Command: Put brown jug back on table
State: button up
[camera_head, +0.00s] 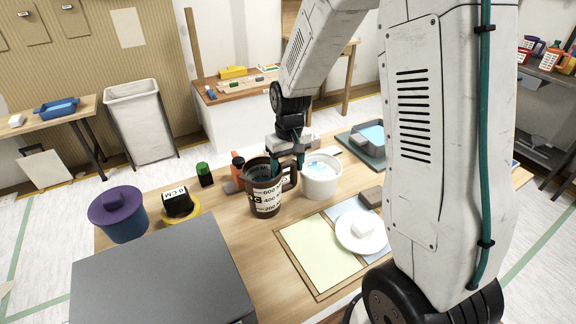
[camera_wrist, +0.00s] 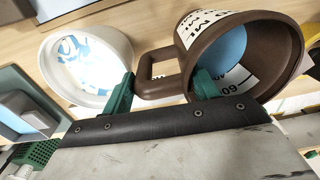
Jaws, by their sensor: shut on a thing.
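The brown jug (camera_head: 265,199), marked with a white measuring scale, is at the middle of the wooden table (camera_head: 190,228) and looks upright. In the wrist view the jug (camera_wrist: 276,50) shows its open mouth with something light blue inside. My gripper (camera_head: 287,160) comes down from above at the jug's rim and handle side. In the wrist view its green fingers (camera_wrist: 162,92) are shut on the jug, one inside the mouth and one outside by the handle. I cannot tell whether the jug's base touches the table.
A white bucket (camera_head: 321,180) stands close beside the jug's handle. A white plate (camera_head: 362,243) with a white block lies front right. A blue pot with purple lid (camera_head: 119,213), a black roll on a yellow base (camera_head: 180,207) and a grey box (camera_head: 160,281) are left. Wood between box and jug is bare.

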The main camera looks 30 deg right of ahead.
jog(key=shift+f, duration=0.1)
jog(key=o, duration=1.7)
jog(key=shift+c, duration=0.2)
notch_tip(320, 180, up, 12)
jog(key=s+a+r, duration=0.1)
jog(key=s+r, duration=0.2)
jog(key=s, duration=0.6)
jog(key=s+a+r, duration=0.2)
jog(key=s+r, duration=0.1)
jog(key=s, duration=0.6)
jog(key=s+a+r+t, duration=0.1)
jog(key=s+r, duration=0.1)
jog(key=s, duration=0.7)
jog(key=shift+a+r, duration=0.2)
jog(key=shift+r, duration=0.2)
